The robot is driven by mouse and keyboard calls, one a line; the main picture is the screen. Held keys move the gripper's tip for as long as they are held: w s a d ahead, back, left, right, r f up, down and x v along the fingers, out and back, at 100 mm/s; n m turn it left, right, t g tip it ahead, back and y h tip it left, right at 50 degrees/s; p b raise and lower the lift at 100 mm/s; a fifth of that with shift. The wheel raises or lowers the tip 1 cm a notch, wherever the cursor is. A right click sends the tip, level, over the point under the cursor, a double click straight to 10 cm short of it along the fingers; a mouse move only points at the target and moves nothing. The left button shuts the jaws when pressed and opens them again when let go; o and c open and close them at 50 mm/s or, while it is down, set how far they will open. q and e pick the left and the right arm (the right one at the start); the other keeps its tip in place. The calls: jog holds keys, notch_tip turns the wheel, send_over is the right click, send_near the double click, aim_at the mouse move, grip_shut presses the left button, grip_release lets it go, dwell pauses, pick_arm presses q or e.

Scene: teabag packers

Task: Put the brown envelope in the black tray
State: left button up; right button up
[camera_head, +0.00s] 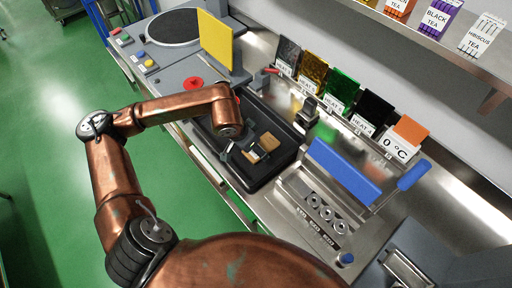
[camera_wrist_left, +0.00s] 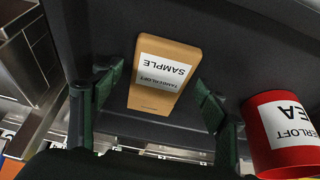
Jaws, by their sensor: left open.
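The brown envelope (camera_head: 268,142) is over the inside of the black tray (camera_head: 283,164), flat, with a white label. In the left wrist view, the envelope (camera_wrist_left: 150,99) shows its SAMPLE label against the tray's dark floor (camera_wrist_left: 235,45). My left gripper (camera_head: 243,151) is low over the tray. In the left wrist view its two green fingers (camera_wrist_left: 156,88) stand apart on either side of the envelope, with gaps, so it is open. I cannot tell whether the envelope rests fully on the floor. My right gripper is out of view.
A red tea tin (camera_wrist_left: 280,125) stands right of the fingers in the left wrist view. A blue-handled press (camera_head: 345,170) is to the right, and a yellow plate (camera_head: 216,40) stands at the back left.

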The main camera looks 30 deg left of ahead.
pick_arm(q)
jog(key=shift+r, duration=0.25)
jog(key=p+v, duration=0.1)
jog(key=v, duration=1)
jog(key=shift+s+r+p, duration=0.25)
jog(key=shift+r+p, duration=0.1)
